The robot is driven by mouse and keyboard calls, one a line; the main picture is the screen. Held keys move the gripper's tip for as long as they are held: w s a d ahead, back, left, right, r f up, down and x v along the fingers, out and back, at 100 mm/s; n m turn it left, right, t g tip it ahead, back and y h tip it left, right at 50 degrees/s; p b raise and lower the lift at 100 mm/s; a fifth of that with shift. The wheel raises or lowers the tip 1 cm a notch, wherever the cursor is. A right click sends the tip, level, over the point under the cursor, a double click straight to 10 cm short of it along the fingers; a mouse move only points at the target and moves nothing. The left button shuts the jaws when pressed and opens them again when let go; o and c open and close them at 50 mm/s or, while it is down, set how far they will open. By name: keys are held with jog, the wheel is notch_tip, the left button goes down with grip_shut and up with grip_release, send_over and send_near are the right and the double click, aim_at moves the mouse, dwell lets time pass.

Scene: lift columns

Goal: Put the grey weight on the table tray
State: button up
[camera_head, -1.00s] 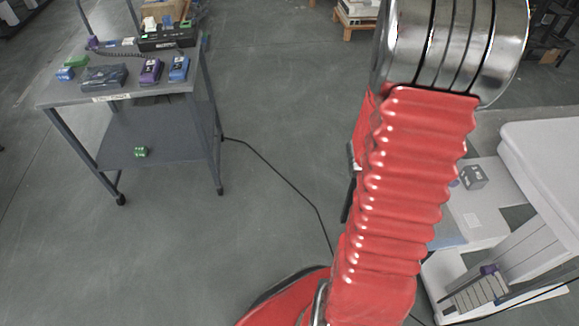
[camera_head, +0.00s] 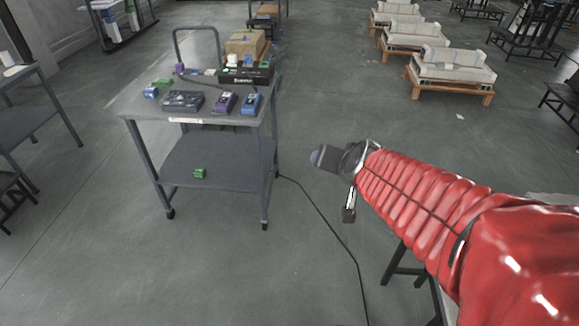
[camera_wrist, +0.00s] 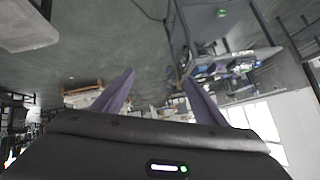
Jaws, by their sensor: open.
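My gripper (camera_head: 318,157) reaches out from my red sleeved arm over open floor, to the right of a grey cart. In the wrist view its two purple fingers (camera_wrist: 158,80) stand apart with nothing between them. The cart's grey top (camera_head: 140,103) carries several devices and boxes. I cannot tell which surface is the table tray.
A black cable (camera_head: 335,230) crosses the floor. White-topped pallets (camera_head: 455,72) stand behind.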

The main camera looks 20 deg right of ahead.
jog(key=s+a+r+n+g+y, duration=0.1)
jog(key=s+a+n+g, duration=0.1)
jog(key=s+a, duration=0.3)
jog(key=s+a+r+n+g, duration=0.1)
jog(key=s+a+n, duration=0.3)
jog(key=s, duration=0.7)
jog(key=shift+a+n+g+y, duration=0.4)
jog(key=shift+a+g, duration=0.2)
jog(key=shift+a, duration=0.2)
